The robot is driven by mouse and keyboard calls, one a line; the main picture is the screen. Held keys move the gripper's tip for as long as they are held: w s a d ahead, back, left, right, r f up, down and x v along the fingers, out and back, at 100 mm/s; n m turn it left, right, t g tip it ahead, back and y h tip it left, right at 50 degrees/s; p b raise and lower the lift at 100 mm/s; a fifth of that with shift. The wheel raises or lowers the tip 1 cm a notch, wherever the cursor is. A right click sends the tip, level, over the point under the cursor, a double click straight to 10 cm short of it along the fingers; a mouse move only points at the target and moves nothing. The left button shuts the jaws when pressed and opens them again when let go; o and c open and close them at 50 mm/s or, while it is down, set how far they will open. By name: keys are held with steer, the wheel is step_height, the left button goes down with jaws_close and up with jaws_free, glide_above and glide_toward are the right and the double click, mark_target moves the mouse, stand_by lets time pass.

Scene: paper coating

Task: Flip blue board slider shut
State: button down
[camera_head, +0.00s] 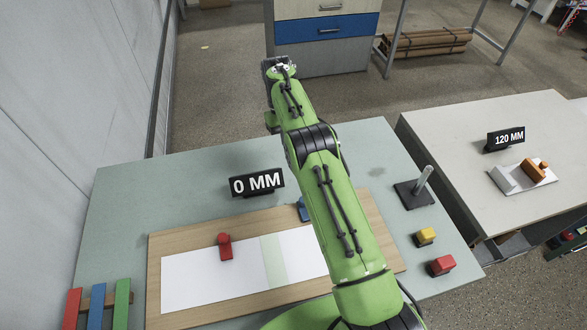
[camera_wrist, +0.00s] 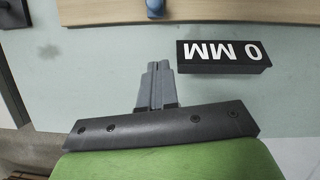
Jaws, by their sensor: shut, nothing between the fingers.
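The blue slider (camera_head: 304,210) sits at the far edge of the wooden board (camera_head: 156,285), partly hidden behind my arm. In the wrist view a small blue piece (camera_wrist: 155,7) shows at the top edge of the picture, on the board's edge (camera_wrist: 100,12). My gripper (camera_wrist: 157,68) is shut and empty, its grey fingers pointing toward that blue piece, with a gap of bare table between them. In the head view the fingertips are hidden by my arm. A red slider (camera_head: 225,247) lies on the white paper (camera_head: 190,275) on the board.
A black "0 MM" sign (camera_head: 257,183) stands behind the board; in the wrist view the sign (camera_wrist: 222,56) is close beside my fingers. A metal post (camera_head: 424,178), a yellow block (camera_head: 425,237) and a red block (camera_head: 441,265) stand right. Coloured strips (camera_head: 97,303) lie left.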

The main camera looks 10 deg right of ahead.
steer(key=b+x, duration=0.2)
steer(key=x, duration=0.7)
steer(key=shift+s+f+b, duration=0.1)
steer(key=shift+f+b, duration=0.15)
steer(key=shift+b, duration=0.1)
steer(key=s, duration=0.3)
steer(key=shift+d+f, duration=0.2)
steer(key=shift+d, duration=0.05)
steer(key=shift+s+f, duration=0.1)
steer(key=shift+s, duration=0.35)
